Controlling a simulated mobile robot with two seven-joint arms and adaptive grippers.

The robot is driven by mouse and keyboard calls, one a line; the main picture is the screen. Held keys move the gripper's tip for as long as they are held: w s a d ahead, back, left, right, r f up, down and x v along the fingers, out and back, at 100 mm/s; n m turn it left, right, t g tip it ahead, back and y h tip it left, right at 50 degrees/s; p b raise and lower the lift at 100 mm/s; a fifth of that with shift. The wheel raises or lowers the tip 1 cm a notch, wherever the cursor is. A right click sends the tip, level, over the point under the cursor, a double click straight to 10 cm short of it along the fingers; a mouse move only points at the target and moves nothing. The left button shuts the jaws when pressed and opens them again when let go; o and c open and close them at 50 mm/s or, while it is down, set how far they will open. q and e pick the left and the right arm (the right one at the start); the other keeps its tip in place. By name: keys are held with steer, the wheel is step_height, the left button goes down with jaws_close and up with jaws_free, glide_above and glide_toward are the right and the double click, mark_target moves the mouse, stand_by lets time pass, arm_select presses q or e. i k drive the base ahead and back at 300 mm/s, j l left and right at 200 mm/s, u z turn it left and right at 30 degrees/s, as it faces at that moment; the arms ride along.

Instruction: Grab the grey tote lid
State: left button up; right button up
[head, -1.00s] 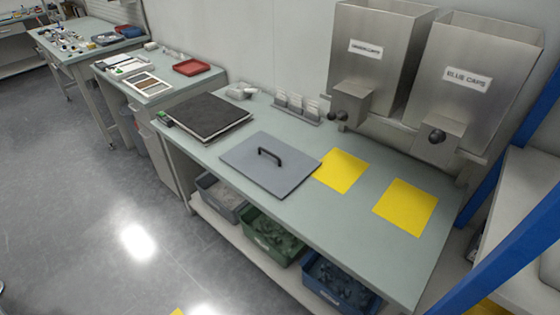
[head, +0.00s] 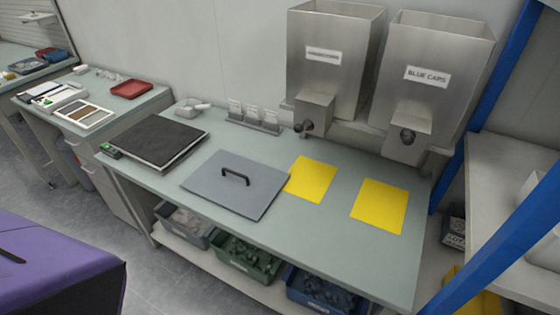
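The grey tote lid (head: 213,192) lies flat on the green-grey workbench (head: 330,242), with a black bar handle (head: 235,175) standing up at its middle. Its right edge meets or nearly meets a yellow square (head: 311,179) on the bench top. Neither of my grippers shows in the head view, and nothing is touching the lid.
A black-topped scale (head: 153,142) sits left of the lid. A second yellow square (head: 380,206) lies to the right, below two steel hoppers (head: 335,60). Bins, including a green one (head: 248,262), stand under the bench. A purple-topped object (head: 60,262) fills the lower left. A blue post (head: 495,240) stands at right.

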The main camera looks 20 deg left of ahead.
mark_target(247, 187)
steer(key=j+z, duration=0.3)
steer(key=j, duration=0.2)
steer(key=j+z, duration=0.25)
steer(key=j, duration=0.85)
steer(key=k+j+z, duration=0.15)
steer(key=j, duration=0.4)
